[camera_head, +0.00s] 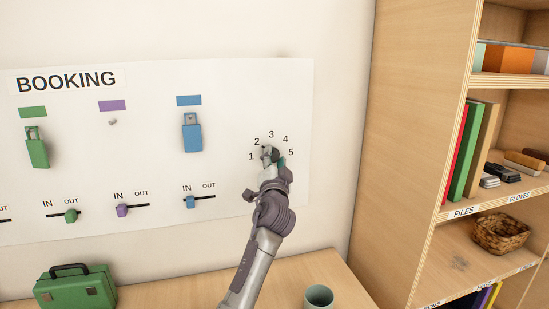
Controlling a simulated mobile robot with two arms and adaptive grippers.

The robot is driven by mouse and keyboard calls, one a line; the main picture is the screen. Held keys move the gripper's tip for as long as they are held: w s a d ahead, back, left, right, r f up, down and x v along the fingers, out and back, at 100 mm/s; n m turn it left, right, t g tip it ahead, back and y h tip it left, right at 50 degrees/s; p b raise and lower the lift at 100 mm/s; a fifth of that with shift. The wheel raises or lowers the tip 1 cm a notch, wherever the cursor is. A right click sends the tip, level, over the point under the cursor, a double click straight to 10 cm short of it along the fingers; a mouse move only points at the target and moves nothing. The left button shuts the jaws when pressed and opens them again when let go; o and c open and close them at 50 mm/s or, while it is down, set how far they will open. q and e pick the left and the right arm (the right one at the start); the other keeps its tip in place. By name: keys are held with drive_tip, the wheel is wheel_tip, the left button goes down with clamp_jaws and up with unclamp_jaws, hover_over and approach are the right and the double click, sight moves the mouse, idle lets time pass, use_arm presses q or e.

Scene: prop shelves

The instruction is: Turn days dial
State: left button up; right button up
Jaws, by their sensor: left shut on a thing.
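The days dial (282,162) is on the right part of the white booking board (225,110), ringed by the numbers 1 to 5. Only a small teal part of it shows beside my gripper. My left gripper (268,153) comes up from below and is shut on the dial. The gripper hides most of the dial, so I cannot tell which number it points to. My right gripper is not in view.
Green (37,150) and blue (192,133) tags hang on the board above IN/OUT sliders (122,210). A green case (75,289) and a cup (318,298) stand on the table below. A wooden shelf (408,130) rises at the right.

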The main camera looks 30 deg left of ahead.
use_arm(q)
drive_tip(key=o, duration=0.9)
drive_tip(key=shift+o, duration=0.2)
drive_tip(key=v, duration=1.2)
